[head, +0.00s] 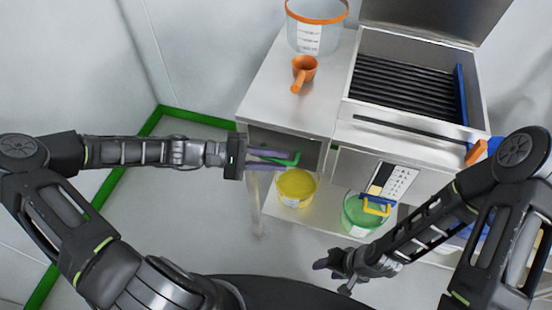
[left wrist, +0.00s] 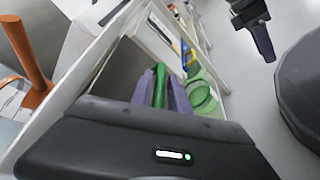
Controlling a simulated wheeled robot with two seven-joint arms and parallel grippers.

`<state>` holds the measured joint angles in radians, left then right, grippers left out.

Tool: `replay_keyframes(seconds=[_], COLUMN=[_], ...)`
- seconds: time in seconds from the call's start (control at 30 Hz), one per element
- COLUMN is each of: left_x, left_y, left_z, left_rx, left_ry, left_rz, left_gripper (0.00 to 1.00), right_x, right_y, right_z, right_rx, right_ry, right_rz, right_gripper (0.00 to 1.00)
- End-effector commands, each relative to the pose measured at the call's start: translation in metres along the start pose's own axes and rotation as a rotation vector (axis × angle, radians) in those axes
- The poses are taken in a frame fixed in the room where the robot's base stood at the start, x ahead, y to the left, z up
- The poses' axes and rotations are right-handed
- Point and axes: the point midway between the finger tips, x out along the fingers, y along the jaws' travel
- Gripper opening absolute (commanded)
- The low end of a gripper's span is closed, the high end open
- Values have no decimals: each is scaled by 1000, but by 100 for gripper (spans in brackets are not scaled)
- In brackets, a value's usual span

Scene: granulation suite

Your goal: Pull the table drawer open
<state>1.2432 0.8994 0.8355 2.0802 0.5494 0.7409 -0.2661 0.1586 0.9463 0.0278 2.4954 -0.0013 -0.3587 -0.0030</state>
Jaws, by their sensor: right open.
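The table drawer (head: 307,150) is a grey front under the left part of the steel table (head: 262,103), with a green handle (head: 292,159). It looks close to flush with the table. My left gripper (head: 270,159) reaches in from the left, its purple fingers on both sides of the handle. In the left wrist view the green handle (left wrist: 160,84) lies between the fingers, which look closed on it. My right gripper (head: 337,270) is open and empty, low in front of the table, apart from everything.
An orange scoop (head: 304,70) and a clear orange-rimmed tub (head: 316,32) stand on the table top. A steel machine with a dark slatted bed (head: 405,88) is on the right. A yellow tub (head: 296,187) and a green tub (head: 362,212) sit on the lower shelf.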

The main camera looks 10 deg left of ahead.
Motion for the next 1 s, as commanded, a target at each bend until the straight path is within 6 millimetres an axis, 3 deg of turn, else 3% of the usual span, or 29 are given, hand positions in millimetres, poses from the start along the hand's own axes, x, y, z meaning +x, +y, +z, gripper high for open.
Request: replay_keyframes(seconds=[0.2,0.5,1.0], left_x=[0,0,0], left_y=[0,0,0], left_z=[0,0,0], left_rx=[0,0,0], left_ry=[0,0,0], left_rz=[0,0,0], left_gripper=[22,0,0], right_x=[0,0,0], right_y=[0,0,0], right_z=[0,0,0], right_rx=[0,0,0], right_ry=[0,0,0], right_rz=[0,0,0], right_gripper=[47,47,47])
